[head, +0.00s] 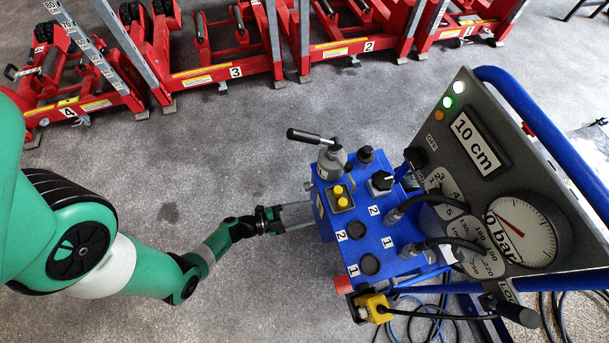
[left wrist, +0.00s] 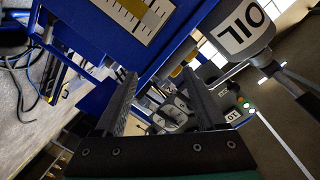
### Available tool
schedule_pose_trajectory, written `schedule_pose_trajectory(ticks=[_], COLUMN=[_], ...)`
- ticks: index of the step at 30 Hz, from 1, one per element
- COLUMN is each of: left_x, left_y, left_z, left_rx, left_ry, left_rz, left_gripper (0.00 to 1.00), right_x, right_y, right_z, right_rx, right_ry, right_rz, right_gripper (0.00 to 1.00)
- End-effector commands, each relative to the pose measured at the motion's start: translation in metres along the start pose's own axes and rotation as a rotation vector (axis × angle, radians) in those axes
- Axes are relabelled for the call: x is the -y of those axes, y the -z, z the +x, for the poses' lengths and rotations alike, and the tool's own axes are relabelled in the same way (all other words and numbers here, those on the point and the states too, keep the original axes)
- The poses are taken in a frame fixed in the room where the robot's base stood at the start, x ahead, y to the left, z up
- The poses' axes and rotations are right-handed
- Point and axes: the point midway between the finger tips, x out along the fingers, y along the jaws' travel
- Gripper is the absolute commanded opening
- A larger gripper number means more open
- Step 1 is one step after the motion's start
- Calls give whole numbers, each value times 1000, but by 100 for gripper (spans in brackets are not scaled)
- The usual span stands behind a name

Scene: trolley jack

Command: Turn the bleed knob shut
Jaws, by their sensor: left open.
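The blue pump unit (head: 345,231) stands on the trolley in the middle of the head view. A black knob with a white mark (head: 381,181) is on its top; no label shows whether this is the bleed knob. My left gripper (head: 297,216) is at the unit's left side, with its fingertips close to the blue side wall. In the left wrist view, its two dark fingers (left wrist: 160,88) stand apart. A small yellowish part (left wrist: 182,68) shows beyond the fingertips; I cannot tell what it is. My right gripper is not in view.
A gauge panel (head: 510,205) stands at the right. Hoses run between panel and unit. Red jacks (head: 222,50) line the back. The floor left of the unit is clear.

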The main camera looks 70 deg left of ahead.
Motion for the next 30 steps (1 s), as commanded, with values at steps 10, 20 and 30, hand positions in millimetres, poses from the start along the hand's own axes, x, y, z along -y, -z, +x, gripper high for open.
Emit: schedule_pose_trajectory(ticks=[10,20,30], left_x=[4,6,11], left_y=[-121,-127,-150], left_z=[-62,-50,14], left_rx=[314,315,313], left_ry=[108,109,109], left_rz=[34,38,40], left_gripper=[73,73,73], right_x=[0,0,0], right_y=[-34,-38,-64], right_z=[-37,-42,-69], right_rx=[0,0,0], right_ry=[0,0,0], right_rz=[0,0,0], right_gripper=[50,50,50])
